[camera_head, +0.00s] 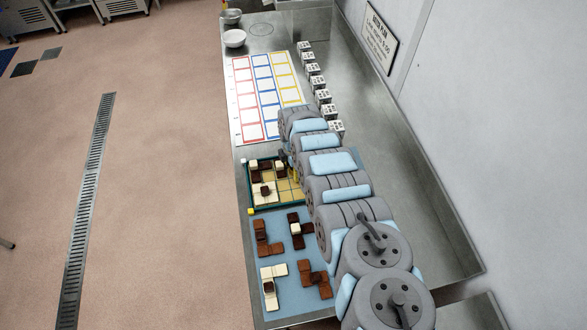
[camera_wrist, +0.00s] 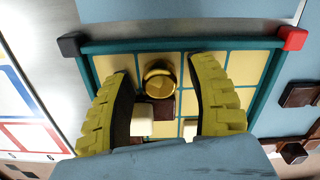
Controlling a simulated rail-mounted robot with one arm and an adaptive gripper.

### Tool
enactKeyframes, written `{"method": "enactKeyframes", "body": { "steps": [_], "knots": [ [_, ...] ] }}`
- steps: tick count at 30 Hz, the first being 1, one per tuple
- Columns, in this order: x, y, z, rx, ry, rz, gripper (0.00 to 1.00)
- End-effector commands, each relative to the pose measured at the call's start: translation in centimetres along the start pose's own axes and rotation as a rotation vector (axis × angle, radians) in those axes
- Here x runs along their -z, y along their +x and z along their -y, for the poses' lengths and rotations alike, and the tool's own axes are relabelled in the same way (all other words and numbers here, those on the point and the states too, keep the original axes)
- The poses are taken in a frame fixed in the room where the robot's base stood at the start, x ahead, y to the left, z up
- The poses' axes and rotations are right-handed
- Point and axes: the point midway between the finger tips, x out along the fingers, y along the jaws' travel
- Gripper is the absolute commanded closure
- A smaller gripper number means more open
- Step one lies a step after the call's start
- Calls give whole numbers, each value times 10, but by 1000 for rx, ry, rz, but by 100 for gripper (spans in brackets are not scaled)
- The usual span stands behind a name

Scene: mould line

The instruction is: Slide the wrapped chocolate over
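The wrapped chocolate, a round gold piece (camera_wrist: 160,76), sits in a gridded tray with a teal rim (camera_wrist: 185,43) in the wrist view. A dark brown piece (camera_wrist: 160,109) lies just below it in the picture, with a cream piece (camera_wrist: 142,120) beside that. My gripper (camera_wrist: 163,68) is open, its two yellow ribbed fingers to the left and right of the gold piece with gaps on both sides. In the head view the tray (camera_head: 278,206) is partly behind my arm, and I cannot make out the gold piece there.
Cream and brown blocks (camera_head: 262,190) stand in the tray's left part. A blue mat (camera_head: 284,256) holds several block groups. A sheet of coloured boxes (camera_head: 265,95) lies beyond, beside a row of white dotted cubes (camera_head: 318,82). Bowls (camera_head: 234,38) stand at the far end.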

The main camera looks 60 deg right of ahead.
Motion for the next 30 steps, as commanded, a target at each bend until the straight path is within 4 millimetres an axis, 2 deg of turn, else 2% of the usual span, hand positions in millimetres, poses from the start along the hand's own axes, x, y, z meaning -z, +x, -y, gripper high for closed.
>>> {"method": "enactKeyframes", "body": {
  "steps": [11,20,30],
  "knots": [
    [0,-8,-1,-1,0,-1,43],
    [0,-26,1,2,0,1,43],
    [-1,-55,0,0,0,2,43]
  ]
}}
